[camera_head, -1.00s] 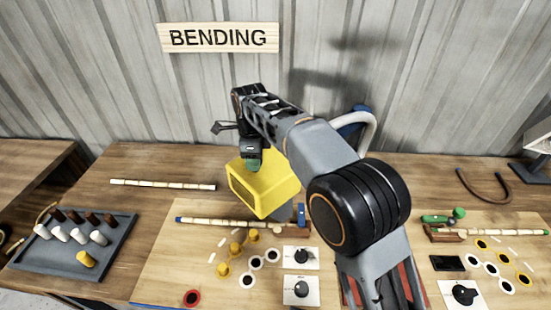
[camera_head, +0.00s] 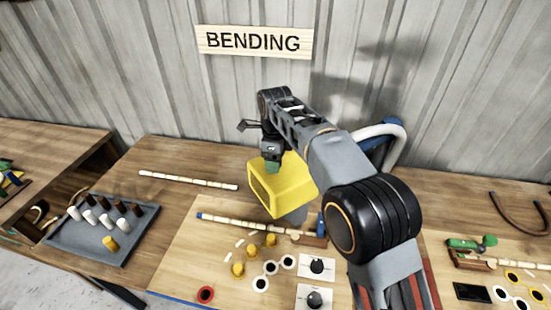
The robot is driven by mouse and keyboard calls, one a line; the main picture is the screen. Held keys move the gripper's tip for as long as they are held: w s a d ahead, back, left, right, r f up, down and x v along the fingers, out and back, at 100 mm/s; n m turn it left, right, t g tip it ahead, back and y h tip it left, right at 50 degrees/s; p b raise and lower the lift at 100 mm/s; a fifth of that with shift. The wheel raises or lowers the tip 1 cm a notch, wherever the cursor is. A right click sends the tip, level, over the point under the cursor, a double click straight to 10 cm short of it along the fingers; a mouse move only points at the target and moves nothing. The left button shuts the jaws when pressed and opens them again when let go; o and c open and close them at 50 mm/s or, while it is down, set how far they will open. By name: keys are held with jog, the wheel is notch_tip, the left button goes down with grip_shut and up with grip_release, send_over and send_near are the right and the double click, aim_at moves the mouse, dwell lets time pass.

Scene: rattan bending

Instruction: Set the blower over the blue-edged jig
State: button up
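The blower, a yellow box (camera_head: 284,190) with a dark opening on its left face, hangs tilted in the air from my gripper (camera_head: 271,164). My gripper appears shut on a green part at the top of it; the fingertips are too small to see well. The blue-edged jig (camera_head: 178,262) is the pale wood board under it, with a blue strip along its front edge. The blower hangs over the back part of this board.
A grey tray (camera_head: 70,243) with dark, white and yellow pegs stands left. A loose segmented rod (camera_head: 188,180) lies at the back left. Yellow knobs, rings and dial plates (camera_head: 317,267) sit on the jig. A second jig with a green clamp (camera_head: 470,243) is at the right.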

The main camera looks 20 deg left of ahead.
jog(key=shift+a+r, duration=0.1)
jog(key=shift+r, duration=5.7)
jog(key=shift+s+r, duration=0.1)
jog(key=shift+r, duration=0.05)
jog(key=shift+d, duration=0.2)
